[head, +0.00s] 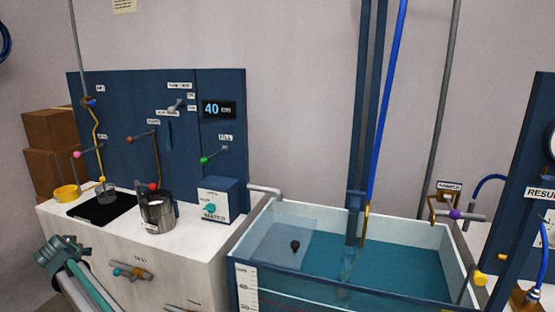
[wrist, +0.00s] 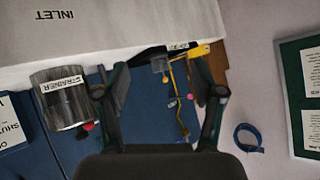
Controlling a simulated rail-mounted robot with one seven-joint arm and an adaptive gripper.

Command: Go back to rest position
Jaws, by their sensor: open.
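My gripper (wrist: 160,84) is open in the wrist view, with its two dark fingers wide apart and nothing held between them. That view is upside down. Beyond the fingers are a small cup and a yellow tube (wrist: 181,113). The metal strainer pot (wrist: 62,100) is left of the fingers, apart from them. In the head view, part of my arm shows at the lower left, in front of the white counter. There, the strainer pot (head: 158,213) stands upright on the counter, and a small clear cup (head: 107,191) stands by the black pad (head: 92,208).
The blue panel (head: 125,130) carries valves and a "40" display (head: 219,109). A yellow ring (head: 66,192) lies on the counter's left end. A water tank (head: 255,300) stands right of the counter, with a tall blue column (head: 368,110) over it. Cardboard boxes (head: 48,130) stand behind left.

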